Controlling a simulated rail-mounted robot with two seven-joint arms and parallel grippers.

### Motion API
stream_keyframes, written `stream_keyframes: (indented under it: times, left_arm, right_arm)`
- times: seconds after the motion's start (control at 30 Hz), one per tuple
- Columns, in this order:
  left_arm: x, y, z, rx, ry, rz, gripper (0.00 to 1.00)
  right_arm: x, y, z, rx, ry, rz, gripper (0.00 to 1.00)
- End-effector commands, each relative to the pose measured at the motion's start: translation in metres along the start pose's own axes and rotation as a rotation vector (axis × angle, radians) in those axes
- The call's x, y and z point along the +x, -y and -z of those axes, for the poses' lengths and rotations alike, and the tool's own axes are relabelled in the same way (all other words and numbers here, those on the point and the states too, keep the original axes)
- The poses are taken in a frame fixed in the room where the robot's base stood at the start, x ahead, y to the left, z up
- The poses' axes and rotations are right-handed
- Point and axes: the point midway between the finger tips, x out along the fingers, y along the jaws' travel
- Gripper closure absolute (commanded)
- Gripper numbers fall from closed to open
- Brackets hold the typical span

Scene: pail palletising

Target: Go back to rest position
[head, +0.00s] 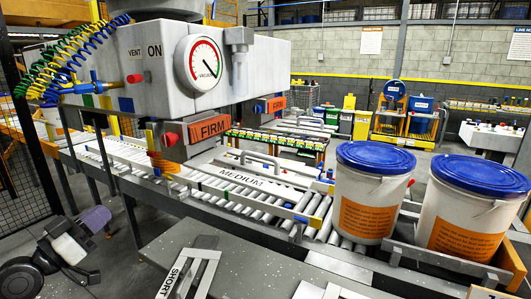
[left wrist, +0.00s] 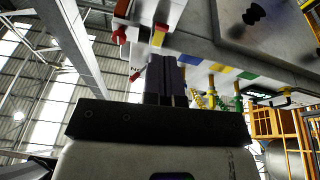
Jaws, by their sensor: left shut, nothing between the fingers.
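My left gripper (head: 97,217) is at the lower left of the head view, left of the roller conveyor and below the grey vacuum unit. Its dark fingers are together with nothing between them. In the left wrist view the closed fingers (left wrist: 166,75) point up toward the underside of machinery. My right gripper is not in the head view. Two white pails (head: 365,210) and (head: 470,215) with blue lids and orange labels stand upright at the right, apart from my left gripper.
The vacuum unit (head: 150,65) with a gauge and "FIRM" labels hangs over the roller conveyor (head: 245,185) marked "MEDIUM". A grey table (head: 245,255) with a "SHORT" plate (head: 180,275) lies right of my left gripper. A dark mesh fence (head: 30,160) stands at the left.

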Motion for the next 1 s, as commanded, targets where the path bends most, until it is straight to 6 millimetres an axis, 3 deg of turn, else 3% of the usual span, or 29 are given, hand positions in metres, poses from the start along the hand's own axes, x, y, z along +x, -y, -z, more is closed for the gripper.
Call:
stream_keyframes:
  times: [0.1, 0.2, 0.37, 0.47, 0.7, 1.0]
  left_arm:
    - [-0.004, -0.005, -0.031, 0.066, 0.224, 0.017, 1.00]
    - [-0.015, -0.013, -0.049, 0.185, 0.417, 0.082, 1.00]
    - [-0.031, -0.029, -0.066, 0.332, 0.605, 0.229, 1.00]
    - [-0.047, -0.044, -0.088, 0.381, 0.703, 0.323, 1.00]
    - [-0.120, -0.111, -0.174, 0.387, 0.931, 0.480, 1.00]
    - [-0.226, -0.221, -0.266, 0.180, 1.166, 0.406, 1.00]
  right_arm:
    - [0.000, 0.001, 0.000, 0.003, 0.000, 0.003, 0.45]
    - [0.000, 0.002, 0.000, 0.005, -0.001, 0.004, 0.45]
    - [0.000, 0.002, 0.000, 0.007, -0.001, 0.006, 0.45]
    - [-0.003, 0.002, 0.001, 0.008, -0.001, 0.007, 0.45]
    - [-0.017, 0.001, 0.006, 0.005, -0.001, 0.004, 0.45]
    - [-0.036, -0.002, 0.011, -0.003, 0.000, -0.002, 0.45]
